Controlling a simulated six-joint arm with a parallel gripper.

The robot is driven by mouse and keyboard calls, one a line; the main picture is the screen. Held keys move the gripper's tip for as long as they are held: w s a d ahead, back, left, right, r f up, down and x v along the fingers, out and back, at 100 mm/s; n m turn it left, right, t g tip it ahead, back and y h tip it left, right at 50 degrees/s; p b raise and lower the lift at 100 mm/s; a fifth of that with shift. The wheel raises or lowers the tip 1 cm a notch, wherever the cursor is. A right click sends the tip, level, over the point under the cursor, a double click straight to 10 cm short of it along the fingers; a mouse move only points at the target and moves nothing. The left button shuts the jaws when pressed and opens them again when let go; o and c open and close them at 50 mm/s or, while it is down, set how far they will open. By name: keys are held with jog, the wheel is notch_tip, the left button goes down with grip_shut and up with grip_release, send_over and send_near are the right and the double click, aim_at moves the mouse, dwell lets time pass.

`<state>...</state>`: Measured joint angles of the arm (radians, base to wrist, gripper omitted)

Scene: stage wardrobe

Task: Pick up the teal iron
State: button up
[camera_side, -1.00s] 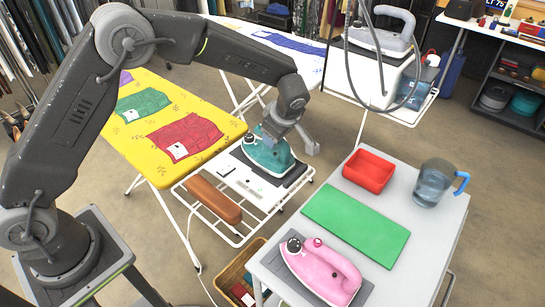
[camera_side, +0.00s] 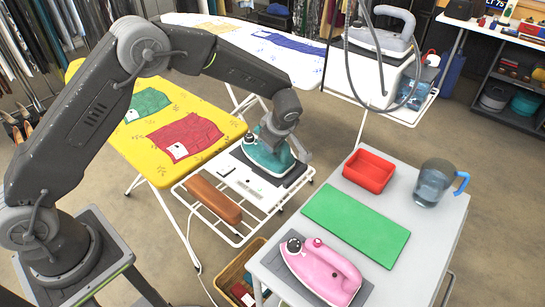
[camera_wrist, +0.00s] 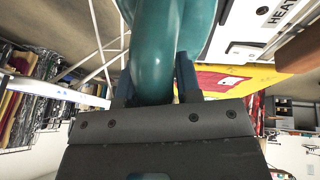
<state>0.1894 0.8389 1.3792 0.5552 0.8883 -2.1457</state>
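The teal iron (camera_side: 268,158) stands on the white rest of the ironing station (camera_side: 240,187), beside the yellow ironing board. My gripper (camera_side: 287,142) is down at its handle. In the wrist view the teal handle (camera_wrist: 155,60) runs between the two fingers of my gripper (camera_wrist: 156,80), with the fingers close against both sides, so it looks shut on the handle. The fingertips are partly hidden in both views. The iron still sits on the rest; I see no gap below it.
A brown sleeve-board pad (camera_side: 214,199) lies left of the iron. A grey table (camera_side: 430,225) at the right holds a pink iron (camera_side: 320,272), green mat (camera_side: 356,224), red tray (camera_side: 368,171) and water jug (camera_side: 433,184). A white steam station (camera_side: 378,70) stands behind.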

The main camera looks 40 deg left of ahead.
grip_shut()
jog(key=shift+r, duration=0.1)
